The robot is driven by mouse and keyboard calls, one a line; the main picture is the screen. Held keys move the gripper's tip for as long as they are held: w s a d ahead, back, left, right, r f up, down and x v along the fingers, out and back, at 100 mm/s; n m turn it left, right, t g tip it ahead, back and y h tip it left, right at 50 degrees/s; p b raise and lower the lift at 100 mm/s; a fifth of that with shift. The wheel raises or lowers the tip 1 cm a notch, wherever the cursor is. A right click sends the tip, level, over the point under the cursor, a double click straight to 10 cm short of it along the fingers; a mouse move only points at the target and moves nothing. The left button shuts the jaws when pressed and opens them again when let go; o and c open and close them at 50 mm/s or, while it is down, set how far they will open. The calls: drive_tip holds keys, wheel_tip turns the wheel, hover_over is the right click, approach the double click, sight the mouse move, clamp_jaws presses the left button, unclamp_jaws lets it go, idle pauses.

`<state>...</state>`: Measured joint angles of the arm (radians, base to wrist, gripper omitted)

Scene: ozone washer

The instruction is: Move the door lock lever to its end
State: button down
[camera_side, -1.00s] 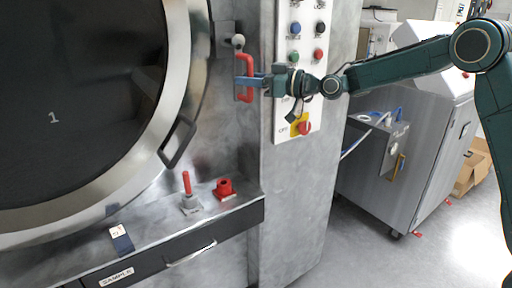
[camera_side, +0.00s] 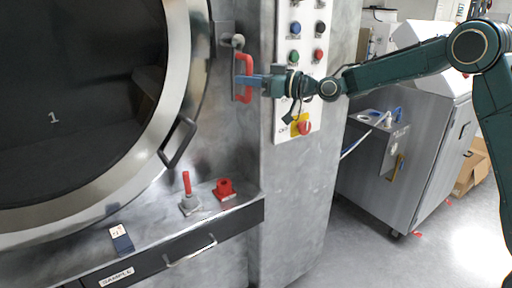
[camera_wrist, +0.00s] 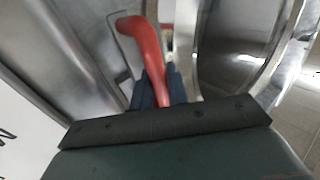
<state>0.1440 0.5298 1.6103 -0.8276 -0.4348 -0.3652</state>
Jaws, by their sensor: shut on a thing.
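The red door lock lever (camera_side: 246,66) is an upright red handle on the washer front, right of the round door (camera_side: 188,140). My gripper (camera_side: 242,81) reaches it from the right and is shut on its upright bar. In the wrist view the red lever (camera_wrist: 143,42) runs down between the two blue fingers of my gripper (camera_wrist: 160,90). The fingers hide its lower part there. A grey latch piece with a round knob (camera_side: 238,41) sits just above the lever.
A control panel with buttons (camera_side: 295,28) and a red-yellow switch (camera_side: 304,128) stands right of the lever, behind my wrist. Below, a ledge holds a red-handled peg (camera_side: 187,183) and a red socket (camera_side: 224,188). A drawer handle (camera_side: 190,253) projects below. A grey cabinet (camera_side: 400,190) stands right.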

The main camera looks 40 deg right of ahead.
drive_tip(key=a+r+m+t+h, duration=0.6)
drive_tip(key=a+r+m+t, duration=0.1)
drive_tip(key=m, duration=1.3)
drive_tip(key=shift+a+r+t+h, duration=0.15)
drive_tip(key=shift+a+t+h, duration=0.4)
drive_tip(key=shift+t, duration=0.65)
drive_tip(key=shift+r+m+h, duration=0.2)
drive_tip(key=shift+m+h, duration=0.05)
drive_tip(key=shift+m, duration=0.25)
drive_tip(key=c, duration=1.6)
unclamp_jaws()
drive_tip(key=shift+a, duration=0.1)
drive_tip(key=shift+o, duration=0.8)
drive_tip(key=shift+f, duration=0.1)
drive_tip(key=shift+s+f, duration=0.1)
drive_tip(key=shift+f, duration=0.05)
